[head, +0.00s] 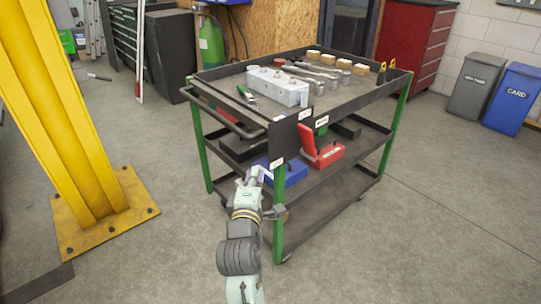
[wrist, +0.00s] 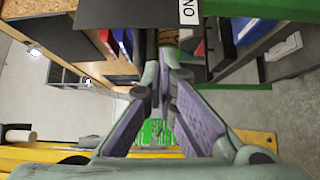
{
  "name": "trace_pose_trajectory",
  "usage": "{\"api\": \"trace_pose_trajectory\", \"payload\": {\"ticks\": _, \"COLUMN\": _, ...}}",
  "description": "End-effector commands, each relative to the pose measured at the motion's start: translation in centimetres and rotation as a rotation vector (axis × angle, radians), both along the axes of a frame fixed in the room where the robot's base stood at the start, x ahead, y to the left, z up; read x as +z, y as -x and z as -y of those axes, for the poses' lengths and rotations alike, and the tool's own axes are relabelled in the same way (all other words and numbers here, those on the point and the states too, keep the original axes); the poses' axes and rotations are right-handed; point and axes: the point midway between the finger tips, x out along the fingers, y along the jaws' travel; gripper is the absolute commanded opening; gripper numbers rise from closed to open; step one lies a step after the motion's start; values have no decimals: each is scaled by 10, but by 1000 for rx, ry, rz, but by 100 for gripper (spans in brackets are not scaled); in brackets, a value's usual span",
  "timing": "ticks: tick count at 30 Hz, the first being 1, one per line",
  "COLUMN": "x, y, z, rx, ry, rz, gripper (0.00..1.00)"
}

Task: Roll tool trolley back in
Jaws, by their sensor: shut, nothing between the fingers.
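The tool trolley (head: 233,87) stands in the middle of the head view, with dark shelves, green corner posts and a dark push handle (head: 222,113) on its left end. Its top holds a grey metal block (head: 277,87), several small wooden blocks and hand tools. A red case (head: 322,154) and a blue case (head: 295,174) lie on the middle shelf. My gripper (head: 259,175) is at the trolley's near corner, beside the green post and below the dark panel. In the wrist view my gripper (wrist: 162,75) is shut with its fingertips together and empty. Contact with the trolley cannot be told.
A yellow column (head: 65,110) on a bolted base plate stands at the left. A red cabinet (head: 413,45), a grey bin (head: 476,86) and a blue bin (head: 513,98) stand at the back right. The floor right of the trolley is clear.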

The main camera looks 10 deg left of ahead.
Motion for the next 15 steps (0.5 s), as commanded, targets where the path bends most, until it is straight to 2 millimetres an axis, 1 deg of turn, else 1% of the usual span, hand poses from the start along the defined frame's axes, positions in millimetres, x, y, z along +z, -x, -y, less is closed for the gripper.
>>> {"api": "trace_pose_trajectory", "payload": {"ticks": 1, "x": 3, "y": -13, "z": -1, "rx": -1, "ry": -3, "rz": 1, "gripper": 0}}
{"api": "trace_pose_trajectory", "payload": {"ticks": 3, "x": 3, "y": -28, "z": -3, "rx": -1, "ry": -2, "rz": 0, "gripper": 0}}
{"api": "trace_pose_trajectory", "payload": {"ticks": 8, "x": 3, "y": -60, "z": -8, "rx": 0, "ry": -3, "rz": 1, "gripper": 0}}
{"api": "trace_pose_trajectory", "payload": {"ticks": 12, "x": 3, "y": -77, "z": 8, "rx": -2, "ry": -3, "rz": 1, "gripper": 0}}
{"api": "trace_pose_trajectory", "payload": {"ticks": 15, "x": 2, "y": -85, "z": 13, "rx": 0, "ry": -2, "rz": 1, "gripper": 0}}
